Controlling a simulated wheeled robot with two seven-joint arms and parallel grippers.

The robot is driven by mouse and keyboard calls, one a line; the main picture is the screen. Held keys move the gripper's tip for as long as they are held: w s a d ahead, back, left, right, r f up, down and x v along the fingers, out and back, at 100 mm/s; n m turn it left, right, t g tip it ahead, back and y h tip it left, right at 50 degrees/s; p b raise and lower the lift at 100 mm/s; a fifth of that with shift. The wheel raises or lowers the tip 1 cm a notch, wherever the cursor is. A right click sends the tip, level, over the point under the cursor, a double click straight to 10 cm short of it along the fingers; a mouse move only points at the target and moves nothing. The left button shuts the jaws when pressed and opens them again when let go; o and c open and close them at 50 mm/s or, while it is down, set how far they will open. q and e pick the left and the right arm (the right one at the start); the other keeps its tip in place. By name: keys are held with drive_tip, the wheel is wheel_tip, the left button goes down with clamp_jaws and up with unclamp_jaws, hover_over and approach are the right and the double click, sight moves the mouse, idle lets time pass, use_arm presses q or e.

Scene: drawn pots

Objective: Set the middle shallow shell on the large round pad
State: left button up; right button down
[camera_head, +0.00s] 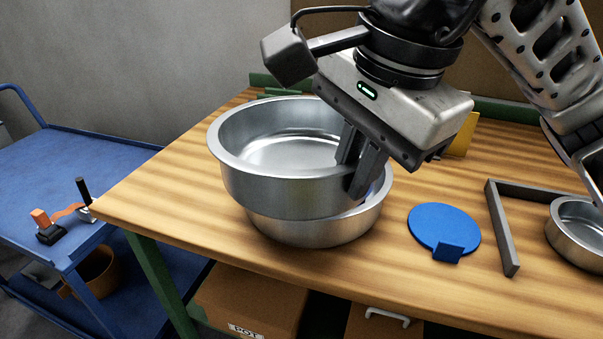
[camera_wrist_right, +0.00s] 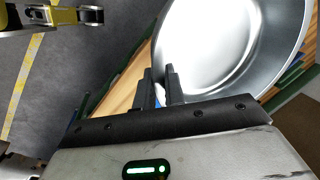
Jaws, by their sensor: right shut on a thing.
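A wide shallow metal shell (camera_head: 275,185) is in my right gripper (camera_head: 357,168), whose fingers are shut on its right rim. Its bright inside also shows in the wrist view (camera_wrist_right: 215,50), beside the fingertips (camera_wrist_right: 160,88). A second metal shell (camera_head: 315,232) is partly hidden under it. I cannot tell whether the two touch. A small metal shell (camera_head: 578,232) stands at the right edge. A blue round pad (camera_head: 440,222) with a square tab lies bare on the table, right of the held shell. No other round pad shows clearly. My left gripper is not in view.
A grey angled bar (camera_head: 503,235) lies on the wooden table (camera_head: 160,195) between the blue pad and the small shell. A yellow piece (camera_head: 462,137) stands behind my gripper. A blue cart (camera_head: 65,160) with tools is at the left. The table's left front is clear.

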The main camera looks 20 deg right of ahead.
drive_tip(key=w+d+f, duration=0.1)
drive_tip(key=w, duration=0.1)
drive_tip(key=w+d+f, duration=0.1)
drive_tip(key=w, duration=0.1)
drive_tip(key=w+d+f+p, duration=0.1)
drive_tip(key=w, duration=0.2)
drive_tip(key=shift+d+f, duration=0.1)
drive_tip(key=shift+d, duration=0.05)
drive_tip(key=w+f, duration=0.2)
drive_tip(key=f, duration=0.1)
drive_tip(key=w+d+f+p, duration=0.1)
drive_tip(key=f, duration=0.2)
drive_tip(key=w+d+f, duration=0.1)
drive_tip(key=w+f, duration=0.1)
drive_tip(key=f, duration=0.1)
drive_tip(key=shift+w+d+f, duration=0.1)
drive_tip(key=shift+w+d, duration=0.05)
drive_tip(key=shift+w, duration=0.2)
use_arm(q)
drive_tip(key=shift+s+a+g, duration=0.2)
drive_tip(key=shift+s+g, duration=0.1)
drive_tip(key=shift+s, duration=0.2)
use_arm(e)
drive_tip(key=shift+f, duration=0.15)
drive_tip(key=shift+f, duration=0.1)
